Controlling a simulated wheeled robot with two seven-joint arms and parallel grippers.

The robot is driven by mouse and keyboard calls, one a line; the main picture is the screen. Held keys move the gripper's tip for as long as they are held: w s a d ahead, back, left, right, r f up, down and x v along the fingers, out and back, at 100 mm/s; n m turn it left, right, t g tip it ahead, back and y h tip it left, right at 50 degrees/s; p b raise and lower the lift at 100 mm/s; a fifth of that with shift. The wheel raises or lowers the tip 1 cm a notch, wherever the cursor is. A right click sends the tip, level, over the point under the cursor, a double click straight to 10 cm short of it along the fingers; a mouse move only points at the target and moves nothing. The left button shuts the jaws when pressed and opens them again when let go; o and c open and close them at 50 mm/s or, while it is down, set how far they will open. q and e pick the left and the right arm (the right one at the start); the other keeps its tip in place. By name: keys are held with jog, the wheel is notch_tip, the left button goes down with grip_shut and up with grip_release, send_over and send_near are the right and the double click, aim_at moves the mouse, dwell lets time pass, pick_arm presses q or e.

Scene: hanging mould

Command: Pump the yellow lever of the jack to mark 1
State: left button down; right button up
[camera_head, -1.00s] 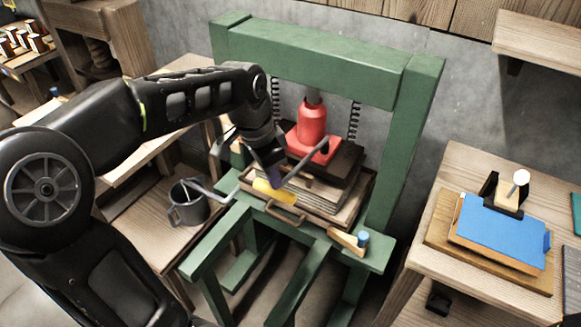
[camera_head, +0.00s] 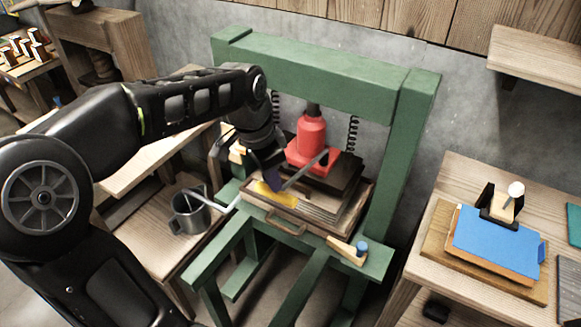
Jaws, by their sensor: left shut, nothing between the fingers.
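A red jack (camera_head: 311,134) stands upright under the top beam of a green press frame (camera_head: 318,73). My left gripper (camera_head: 272,184) is shut and empty. Its fingertips are at the upper side of the yellow grip; whether they touch it I cannot tell. My left arm comes in from the left and hides the left post of the press. No mark 1 can be read. My right gripper is not in view.
A tray (camera_head: 350,212) holds the stack under the jack. A grey mug (camera_head: 190,214) stands on the left bench. A wooden block with a blue knob (camera_head: 361,247) lies on the green front rail. The right table (camera_head: 436,200) carries a blue pad (camera_head: 496,240).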

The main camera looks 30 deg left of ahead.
pick_arm(q)
notch_tip(320, 180, up, 6)
jog(key=p, duration=0.4)
jog(key=shift+p, duration=0.3)
dwell(0.5)
